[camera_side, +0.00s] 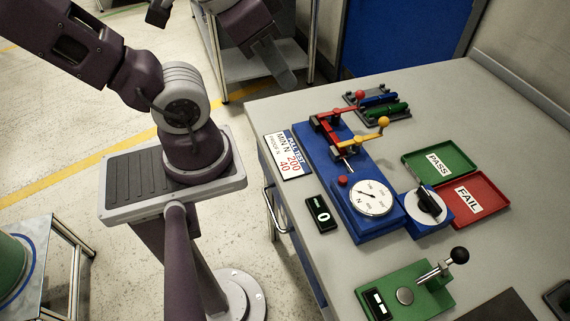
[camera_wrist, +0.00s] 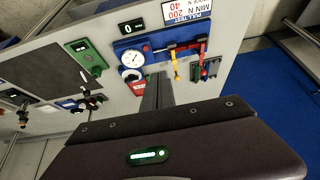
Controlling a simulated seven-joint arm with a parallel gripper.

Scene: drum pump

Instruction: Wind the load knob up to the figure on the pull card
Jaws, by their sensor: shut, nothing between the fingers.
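The load knob (camera_side: 428,203), a black bar-shaped knob on a round blue-and-white base, sits beside the blue tester (camera_side: 336,185); it shows small in the wrist view (camera_wrist: 133,75). The white dial gauge (camera_side: 372,197) has a thin needle; its figures are too small to read surely. A small black display (camera_side: 322,214) shows 0. My gripper (camera_side: 284,80) is shut and empty, in the upper middle of the side view, apart from the knob. Its grey fingers (camera_wrist: 156,88) hide part of the bench in the wrist view.
A green PASS tray (camera_side: 439,161) and red FAIL tray (camera_side: 470,196) lie behind the knob. A green device (camera_side: 405,295) with a raised black-ball lever stands in front. A rack (camera_side: 380,103) holds coloured cylinders.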

